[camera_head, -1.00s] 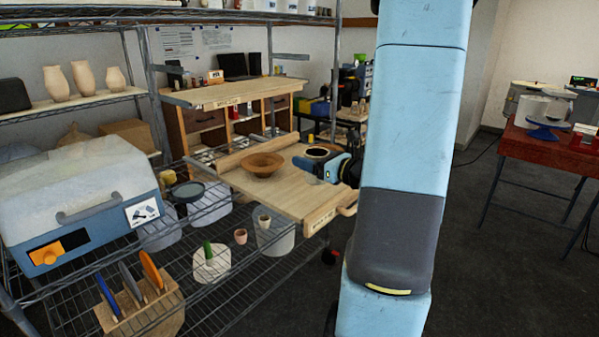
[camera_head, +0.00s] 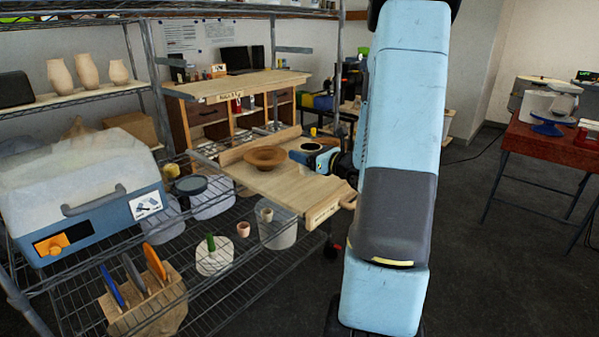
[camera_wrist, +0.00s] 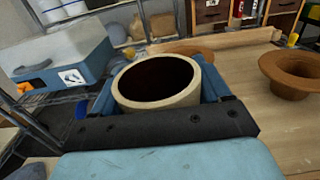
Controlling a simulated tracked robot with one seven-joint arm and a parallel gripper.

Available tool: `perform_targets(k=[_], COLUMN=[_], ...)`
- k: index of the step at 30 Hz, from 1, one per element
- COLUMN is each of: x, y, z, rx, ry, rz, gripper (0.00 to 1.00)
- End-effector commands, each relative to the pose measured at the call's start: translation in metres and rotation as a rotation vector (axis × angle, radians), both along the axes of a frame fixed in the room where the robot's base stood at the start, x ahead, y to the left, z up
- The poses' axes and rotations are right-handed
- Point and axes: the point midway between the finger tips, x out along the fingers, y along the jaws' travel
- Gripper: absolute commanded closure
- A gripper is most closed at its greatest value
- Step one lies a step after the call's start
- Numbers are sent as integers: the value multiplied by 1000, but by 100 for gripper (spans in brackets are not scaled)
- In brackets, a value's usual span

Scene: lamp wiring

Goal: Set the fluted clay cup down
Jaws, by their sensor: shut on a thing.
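The clay cup is a cream, round-mouthed cup with a dark inside, large in the wrist view (camera_wrist: 155,104). My gripper (camera_wrist: 158,88) is shut on it, with a blue finger at each side. Its rim faces the wrist camera; its fluted wall and base are mostly hidden. In the head view, my gripper (camera_head: 311,155) holds the cup (camera_head: 312,146) over the right part of a pale wooden board (camera_head: 300,190). I cannot tell whether the cup touches the board.
A brown wide-rimmed bowl (camera_head: 265,156) stands on the board, left of my gripper in the head view. Another brown rim (camera_wrist: 184,47) shows partly behind the cup in the wrist view. Wire shelving (camera_head: 225,270) with small pots lies below. The board's front right is bare.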

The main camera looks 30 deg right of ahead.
Motion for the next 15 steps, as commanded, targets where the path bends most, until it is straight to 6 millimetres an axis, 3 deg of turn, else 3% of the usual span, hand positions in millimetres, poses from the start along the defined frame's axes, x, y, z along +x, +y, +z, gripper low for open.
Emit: perform_targets(k=[2,15], x=[14,50], y=[-4,-14], z=[-8,-54], rx=[2,-1], ry=[0,-1], rz=[0,-1], gripper=[64,64])
